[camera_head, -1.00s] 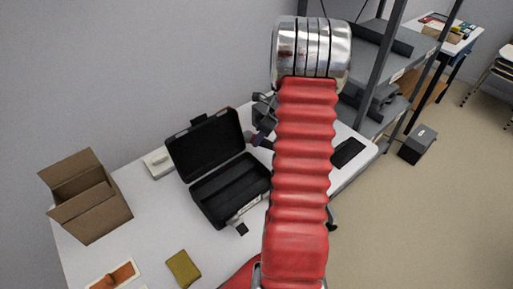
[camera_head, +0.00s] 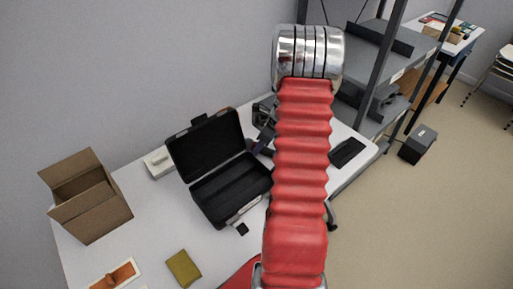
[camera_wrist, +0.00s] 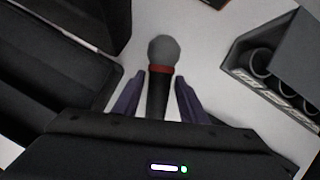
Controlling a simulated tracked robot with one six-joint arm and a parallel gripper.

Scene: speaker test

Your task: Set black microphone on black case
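The black microphone (camera_wrist: 158,95), with a grey head and a red ring, lies on the white table in the wrist view. My gripper (camera_wrist: 160,76) has its two purple fingers on either side of the microphone's body, with narrow light gaps showing between. The lower end of the microphone is hidden behind the gripper's body. The black case (camera_head: 206,146) stands open on the table in the head view, left of my arm. Part of it shows at the left of the wrist view (camera_wrist: 95,20). In the head view my arm largely hides the gripper, and I cannot make out the microphone.
A grey holder with round openings (camera_wrist: 272,72) stands right of the microphone. An open cardboard box (camera_head: 98,212), a white device (camera_head: 158,162) and a mustard-coloured item (camera_head: 183,268) lie left of the case. A dark flat item (camera_head: 347,152) lies right of my arm. Shelving stands behind.

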